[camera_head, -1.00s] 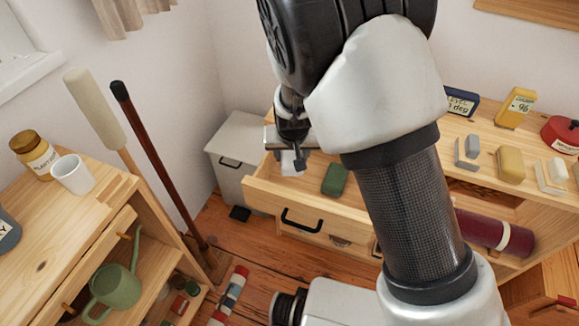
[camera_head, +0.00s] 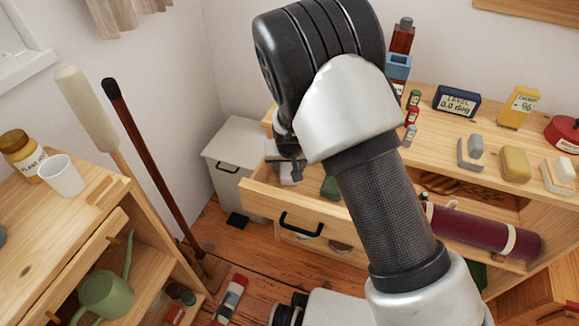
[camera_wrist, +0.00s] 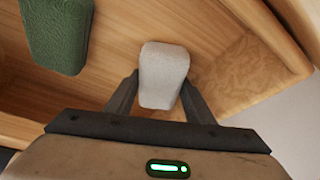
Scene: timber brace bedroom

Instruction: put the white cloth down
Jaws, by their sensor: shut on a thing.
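The white cloth (camera_wrist: 163,75) is a small, pale, rounded block-like shape in the wrist view, between the two fingers of my gripper (camera_wrist: 160,95). My gripper is shut on it. In the head view my gripper (camera_head: 289,170) is at the left end of the open drawer (camera_head: 265,200), and the pale cloth shows only in part there. In the wrist view the wooden drawer floor (camera_wrist: 110,92) lies beneath the cloth. I cannot tell whether the cloth touches it.
A green block (camera_wrist: 57,33) lies in the drawer, left of the cloth in the wrist view. The drawer walls are close around my gripper. A grey cabinet (camera_head: 232,145) stands left of the drawer. Several small items, including a yellow block (camera_head: 515,164), stand on the dresser top.

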